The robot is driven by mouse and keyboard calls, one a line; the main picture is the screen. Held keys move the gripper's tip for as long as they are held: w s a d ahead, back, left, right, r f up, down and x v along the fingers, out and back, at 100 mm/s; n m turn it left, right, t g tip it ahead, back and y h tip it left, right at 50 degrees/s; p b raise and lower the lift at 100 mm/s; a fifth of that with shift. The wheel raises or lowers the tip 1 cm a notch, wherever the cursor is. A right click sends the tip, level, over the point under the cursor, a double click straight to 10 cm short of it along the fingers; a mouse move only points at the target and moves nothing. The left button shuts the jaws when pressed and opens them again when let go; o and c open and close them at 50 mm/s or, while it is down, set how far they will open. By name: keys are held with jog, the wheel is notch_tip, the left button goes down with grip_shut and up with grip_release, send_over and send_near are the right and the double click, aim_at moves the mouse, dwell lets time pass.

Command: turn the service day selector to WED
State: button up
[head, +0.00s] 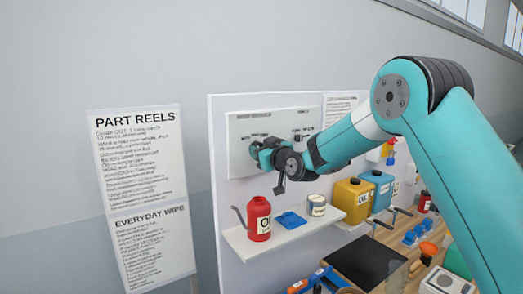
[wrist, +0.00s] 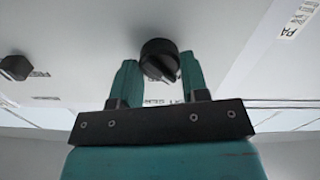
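A white panel (head: 240,135) is fixed to the upright board in the head view, with a heading and small labels too blurred to read. In the wrist view a round black knob with a raised grip bar (wrist: 160,58) sits on the panel; its label is partly hidden, so I cannot tell whether it is the service day selector. My gripper (wrist: 159,66) is open, its teal fingers on either side of the knob, with a visible gap at the left. In the head view my gripper (head: 262,152) is at the panel and hides the knob.
A second black knob (wrist: 15,67) is at the left in the wrist view. Below the panel, a shelf (head: 285,236) holds a red bottle (head: 259,220), a blue item (head: 290,220) and a tin (head: 317,205). Yellow (head: 353,200) and blue (head: 377,190) jugs stand to the right.

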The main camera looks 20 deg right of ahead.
jog(key=shift+f+m+b, duration=0.1)
jog(key=shift+m+b, duration=0.2)
jog(key=shift+b, duration=0.2)
jog(key=shift+d+m+b, duration=0.1)
jog(key=shift+m+b, duration=3.9)
jog(key=shift+b, duration=0.5)
jog(key=o, duration=0.9)
